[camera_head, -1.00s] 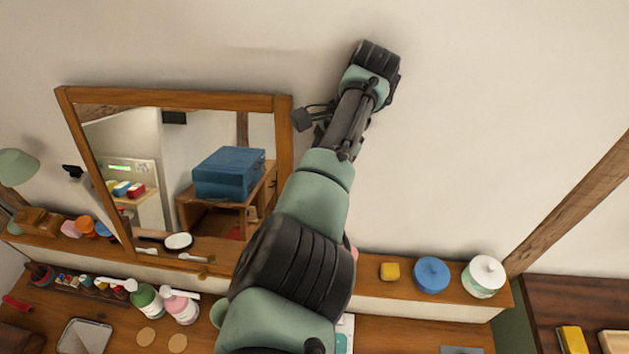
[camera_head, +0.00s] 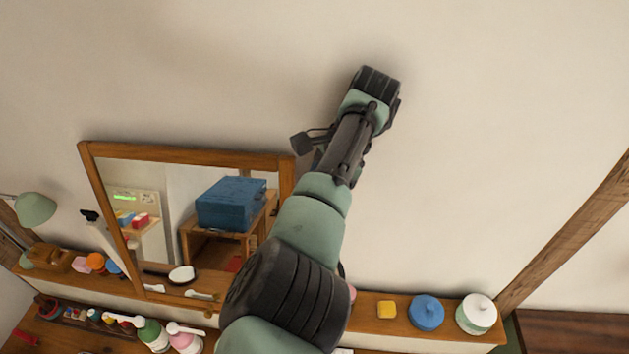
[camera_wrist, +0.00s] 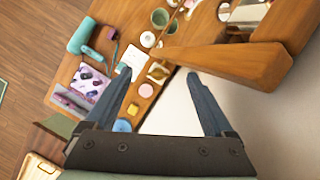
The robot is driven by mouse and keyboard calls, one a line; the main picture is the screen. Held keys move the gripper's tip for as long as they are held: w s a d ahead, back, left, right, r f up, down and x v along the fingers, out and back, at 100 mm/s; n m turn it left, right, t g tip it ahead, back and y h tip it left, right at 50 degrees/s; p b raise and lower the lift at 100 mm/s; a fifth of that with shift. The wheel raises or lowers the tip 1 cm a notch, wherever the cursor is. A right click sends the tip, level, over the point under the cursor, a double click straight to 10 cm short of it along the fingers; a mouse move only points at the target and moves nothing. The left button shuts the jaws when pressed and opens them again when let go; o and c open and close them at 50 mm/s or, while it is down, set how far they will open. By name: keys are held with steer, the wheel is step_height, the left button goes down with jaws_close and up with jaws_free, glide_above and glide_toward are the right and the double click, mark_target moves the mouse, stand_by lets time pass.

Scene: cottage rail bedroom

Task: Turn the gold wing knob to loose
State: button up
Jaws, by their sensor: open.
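I cannot make out the gold wing knob for certain in any view. The wooden-framed mirror (camera_head: 185,153) stands left of my arm in the head view. Its wooden frame (camera_wrist: 228,60) reaches in from the right in the wrist view, just beyond my right finger. My gripper (camera_wrist: 157,76) is open and empty, its two fingers wide apart above the shelf and the table. In the head view my arm reaches up past the mirror's right side and hides part of what lies behind it; the fingers cannot be made out there.
A yellow block (camera_head: 387,310), a blue lidded pot (camera_head: 427,312) and a white-lidded jar (camera_head: 477,313) stand on the shelf right of my arm. Pump bottles (camera_head: 152,335) stand at lower left. A teal hair dryer (camera_wrist: 82,36) lies on the table. The wall at right is bare.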

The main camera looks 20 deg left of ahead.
steer(key=shift+r+b, duration=0.3)
steer(key=shift+r, duration=0.85)
